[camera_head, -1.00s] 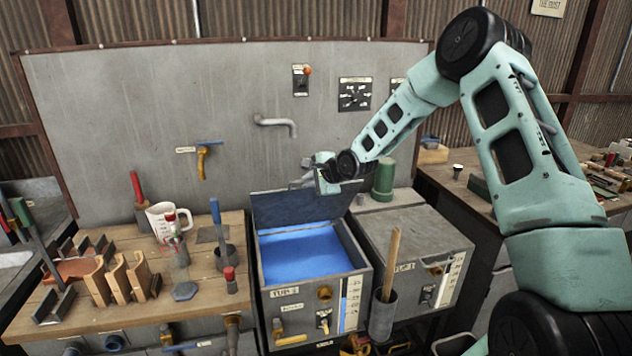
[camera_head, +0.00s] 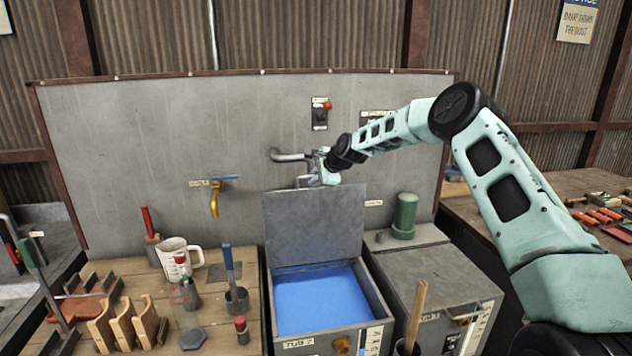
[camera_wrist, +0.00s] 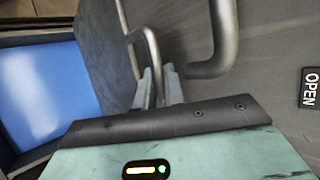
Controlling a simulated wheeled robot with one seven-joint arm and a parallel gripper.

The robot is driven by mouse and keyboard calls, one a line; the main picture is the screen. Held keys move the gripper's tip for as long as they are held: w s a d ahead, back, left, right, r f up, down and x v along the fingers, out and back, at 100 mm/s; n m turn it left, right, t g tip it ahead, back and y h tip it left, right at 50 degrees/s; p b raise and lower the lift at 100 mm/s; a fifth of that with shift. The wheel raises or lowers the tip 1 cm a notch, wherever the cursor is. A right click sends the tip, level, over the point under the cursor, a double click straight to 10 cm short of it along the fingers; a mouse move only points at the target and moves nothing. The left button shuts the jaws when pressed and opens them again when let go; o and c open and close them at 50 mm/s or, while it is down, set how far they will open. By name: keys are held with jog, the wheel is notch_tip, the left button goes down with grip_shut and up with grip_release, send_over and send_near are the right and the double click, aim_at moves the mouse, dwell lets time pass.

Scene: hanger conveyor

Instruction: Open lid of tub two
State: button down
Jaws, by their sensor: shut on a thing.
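Tub two (camera_head: 294,344) is a grey metal box labelled TUB 2, with bright blue contents that also show in the wrist view (camera_wrist: 45,90). Its grey lid (camera_head: 315,225) stands roughly upright at the back of the tub, and the opening is uncovered. My gripper (camera_head: 318,172) is at the lid's top edge. In the wrist view my gripper (camera_wrist: 160,88) is shut on the lid's bent metal handle (camera_wrist: 152,45), with the lid face (camera_wrist: 100,50) beside it.
A wall spout (camera_head: 290,156) is close behind my gripper; its pipe also shows in the wrist view (camera_wrist: 225,40). A closed grey tub (camera_head: 425,270) with a green cylinder (camera_head: 404,215) is right. A bench with a white jug (camera_head: 180,255) and tools is left.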

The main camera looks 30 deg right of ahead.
jog(key=shift+w+d, duration=0.2)
jog(key=shift+w, duration=0.3)
jog(key=c, duration=1.5)
grip_release()
jog(key=shift+s, duration=0.1)
jog(key=b+v, duration=0.7)
jog(key=v, duration=1)
jog(key=shift+s+r, duration=0.1)
